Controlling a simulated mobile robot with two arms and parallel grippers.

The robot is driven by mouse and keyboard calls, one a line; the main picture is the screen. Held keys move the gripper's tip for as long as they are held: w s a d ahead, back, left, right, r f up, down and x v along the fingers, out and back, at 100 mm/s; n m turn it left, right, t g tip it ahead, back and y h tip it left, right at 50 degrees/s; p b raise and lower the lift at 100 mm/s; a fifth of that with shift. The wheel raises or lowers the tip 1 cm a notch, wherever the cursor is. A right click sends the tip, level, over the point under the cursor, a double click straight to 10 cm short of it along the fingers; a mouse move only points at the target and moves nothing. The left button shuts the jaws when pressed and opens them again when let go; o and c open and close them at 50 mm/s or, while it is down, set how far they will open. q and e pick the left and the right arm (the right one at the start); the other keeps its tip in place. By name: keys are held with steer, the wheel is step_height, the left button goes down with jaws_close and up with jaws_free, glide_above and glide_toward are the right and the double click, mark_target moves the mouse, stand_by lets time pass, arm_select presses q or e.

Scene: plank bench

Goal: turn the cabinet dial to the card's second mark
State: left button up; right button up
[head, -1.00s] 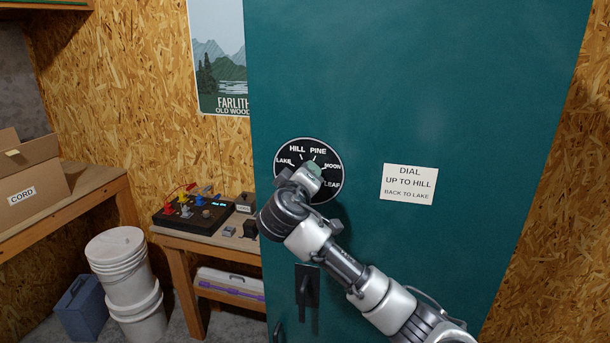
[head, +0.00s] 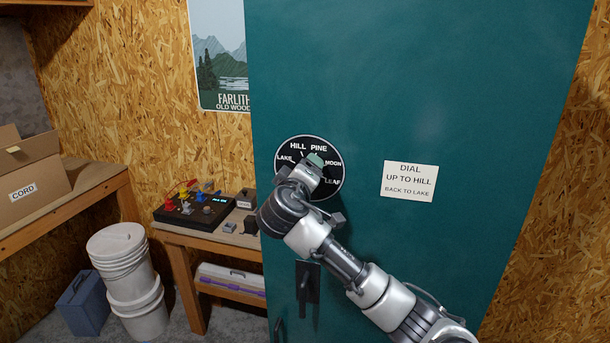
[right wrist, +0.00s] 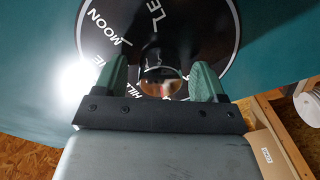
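The black dial (head: 327,146) with white words LAKE, HILL, PINE, MOON and LEAF is on the teal cabinet door (head: 400,90). A white card (head: 409,181) to its right reads DIAL, UP TO HILL, BACK TO LAKE. My right gripper (head: 315,162) is at the dial and covers its middle and lower part in the head view. In the right wrist view, the green fingers of my right gripper (right wrist: 160,80) stand apart on either side of the shiny round knob (right wrist: 161,82), with a small gap at least on the left. The dial's setting cannot be read. My left gripper is out of view.
A dark door handle (head: 308,287) is below the dial. Left of the cabinet, a small bench holds a box of coloured switches (head: 195,209). White buckets (head: 128,280) and a carton (head: 28,175) marked CORD stand further left. The door around the card is clear.

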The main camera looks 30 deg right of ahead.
steer(key=b+v, duration=0.4)
steer(key=v, duration=0.6)
steer(key=shift+s+a+b, duration=0.3)
